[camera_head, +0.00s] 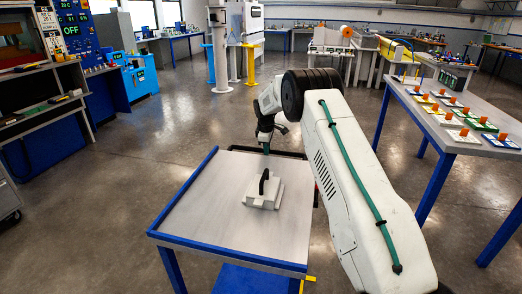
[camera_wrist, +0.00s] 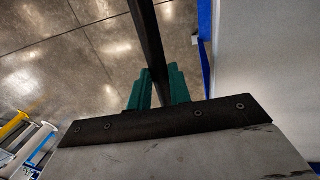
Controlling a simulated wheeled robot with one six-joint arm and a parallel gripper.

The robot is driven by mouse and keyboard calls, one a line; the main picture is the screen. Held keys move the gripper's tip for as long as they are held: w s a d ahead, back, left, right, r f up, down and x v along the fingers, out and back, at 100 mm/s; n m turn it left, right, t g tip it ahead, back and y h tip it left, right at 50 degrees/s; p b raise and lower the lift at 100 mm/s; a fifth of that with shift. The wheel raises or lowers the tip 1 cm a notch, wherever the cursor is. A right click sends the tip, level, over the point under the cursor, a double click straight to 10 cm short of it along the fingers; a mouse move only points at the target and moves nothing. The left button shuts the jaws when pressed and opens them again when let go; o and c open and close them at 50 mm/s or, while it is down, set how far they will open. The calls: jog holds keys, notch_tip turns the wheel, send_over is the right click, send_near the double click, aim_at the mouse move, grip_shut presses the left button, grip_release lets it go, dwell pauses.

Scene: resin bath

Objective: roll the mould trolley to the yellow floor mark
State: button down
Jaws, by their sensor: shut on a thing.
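The mould trolley (camera_head: 205,207) stands in front of me, with a grey top, blue edging and blue legs. A pale mould (camera_head: 266,196) with a black grip lies on its top. A black handle bar (camera_head: 292,153) runs along the trolley's far side. My gripper (camera_head: 266,147) reaches over to that far side and is shut on the bar. In the wrist view, the green fingers of my gripper (camera_wrist: 158,78) stand either side of the black bar (camera_wrist: 148,35). A small piece of yellow floor marking (camera_head: 310,278) shows by the trolley's near right leg; the rest is hidden.
A long table (camera_head: 460,115) with colourful small items stands at the right. Blue machines (camera_head: 138,75) and a workbench (camera_head: 40,112) line the left. A yellow post (camera_head: 250,62) stands farther back. Open grey floor lies left of and beyond the trolley.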

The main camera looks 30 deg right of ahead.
jog(key=shift+w+d+r, duration=0.1)
jog(key=shift+w+d, duration=0.2)
jog(key=shift+w, duration=0.3)
jog(key=c, duration=1.3)
grip_release()
jog(key=shift+d, duration=0.1)
jog(key=r, duration=0.2)
jog(key=s+r, duration=0.1)
jog(key=r, duration=0.2)
jog(key=a+r, duration=0.1)
jog(key=r, duration=0.1)
jog(key=shift+s+r, duration=0.15)
jog(key=shift+r, duration=0.1)
